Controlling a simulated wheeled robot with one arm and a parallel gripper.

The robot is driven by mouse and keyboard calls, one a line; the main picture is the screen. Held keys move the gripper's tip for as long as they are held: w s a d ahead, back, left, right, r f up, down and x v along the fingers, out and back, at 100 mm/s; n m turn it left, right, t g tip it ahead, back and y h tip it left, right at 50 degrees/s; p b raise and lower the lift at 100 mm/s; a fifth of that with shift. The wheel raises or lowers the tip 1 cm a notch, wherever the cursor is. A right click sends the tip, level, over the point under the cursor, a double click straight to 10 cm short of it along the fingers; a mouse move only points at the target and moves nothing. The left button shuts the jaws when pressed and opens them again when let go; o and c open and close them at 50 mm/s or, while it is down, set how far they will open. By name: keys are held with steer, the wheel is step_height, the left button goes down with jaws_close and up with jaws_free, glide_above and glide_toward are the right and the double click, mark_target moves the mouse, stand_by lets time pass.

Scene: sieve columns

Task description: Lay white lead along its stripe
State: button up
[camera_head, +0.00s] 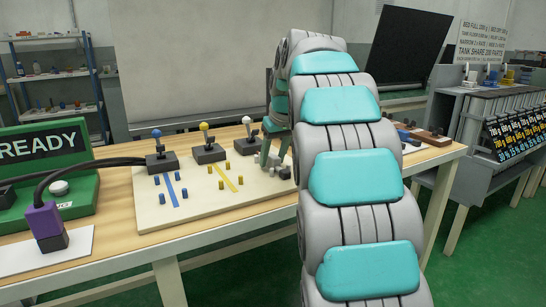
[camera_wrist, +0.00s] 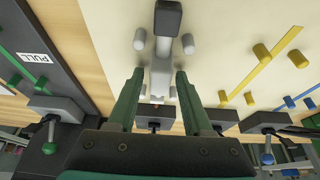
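The white lead's pale grey plug (camera_wrist: 160,75), with a dark end block (camera_wrist: 168,18), shows in the wrist view between two short grey pegs (camera_wrist: 140,38) (camera_wrist: 188,43). My gripper (camera_wrist: 160,72) has its two green fingers either side of the plug, with a narrow gap showing at each side. In the head view my gripper (camera_head: 274,150) is low over the right part of the cream board, beside the white-knobbed lever (camera_head: 247,122). My arm hides part of that area. The white stripe itself cannot be made out.
The cream board (camera_head: 150,210) has a blue stripe (camera_head: 170,190) and a yellow stripe (camera_head: 228,180) with pegs. A purple plug (camera_head: 42,222) on a black cable stands at left, near the green READY box (camera_head: 80,205). A dark PULL panel (camera_wrist: 40,60) borders the board.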

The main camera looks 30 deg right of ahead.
steer(key=shift+o, duration=0.4)
steer(key=shift+r, duration=0.15)
steer(key=shift+r, duration=0.2)
steer(key=p+v, duration=0.1)
steer(key=v, duration=1)
steer(key=shift+s+r, duration=0.15)
steer(key=shift+r, duration=0.2)
stand_by(0.6)
